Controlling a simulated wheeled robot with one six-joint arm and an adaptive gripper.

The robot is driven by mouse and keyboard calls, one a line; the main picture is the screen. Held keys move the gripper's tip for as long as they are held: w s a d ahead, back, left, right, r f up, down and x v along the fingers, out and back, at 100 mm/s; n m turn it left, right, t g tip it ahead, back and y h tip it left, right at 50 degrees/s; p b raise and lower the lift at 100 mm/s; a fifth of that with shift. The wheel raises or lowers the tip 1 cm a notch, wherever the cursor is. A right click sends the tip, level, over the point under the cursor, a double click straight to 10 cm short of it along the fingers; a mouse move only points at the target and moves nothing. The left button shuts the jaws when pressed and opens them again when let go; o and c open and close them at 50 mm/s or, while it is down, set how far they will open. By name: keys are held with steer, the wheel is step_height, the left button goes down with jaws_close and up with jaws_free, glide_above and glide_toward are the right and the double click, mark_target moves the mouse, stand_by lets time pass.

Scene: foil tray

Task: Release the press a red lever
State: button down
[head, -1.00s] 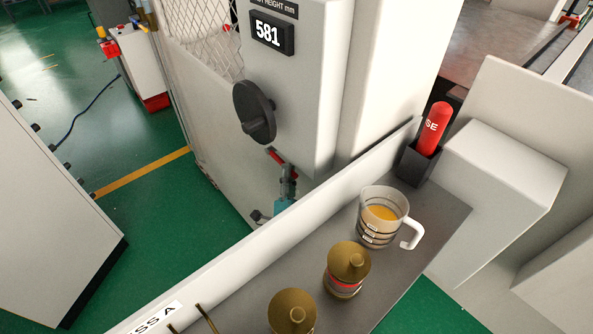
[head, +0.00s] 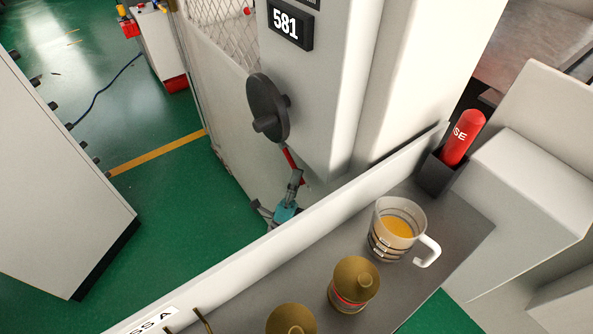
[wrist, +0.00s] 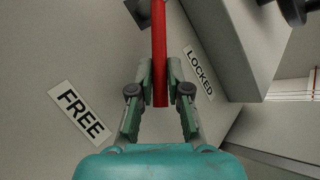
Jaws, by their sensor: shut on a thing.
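The red lever (head: 290,158) shows below a dark round knob on the press's side in the head view. In the wrist view the red lever (wrist: 159,45) comes down from the top, its free end between my fingers. My gripper (wrist: 159,75) is shut on the lever near that end, one finger on each side. In the head view my gripper (head: 296,180) is small and partly hidden by the white ledge. A FREE label (wrist: 79,113) lies left of the lever and a LOCKED label (wrist: 199,70) lies right of it. The lever's pivot is not clear.
The dark knob (head: 266,108) sticks out above the lever. A white ledge (head: 250,262) runs in front, with a shelf holding a measuring jug (head: 396,230), two brass-topped containers (head: 354,284) and a red bottle (head: 463,138) in a holder. Green floor is open at left.

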steer(key=shift+h, duration=0.3)
steer(key=c, duration=1.1)
jaws_free()
steer(key=shift+c, duration=0.2)
steer(key=v, duration=0.7)
steer(key=shift+s+f, duration=0.15)
steer(key=shift+f, duration=0.05)
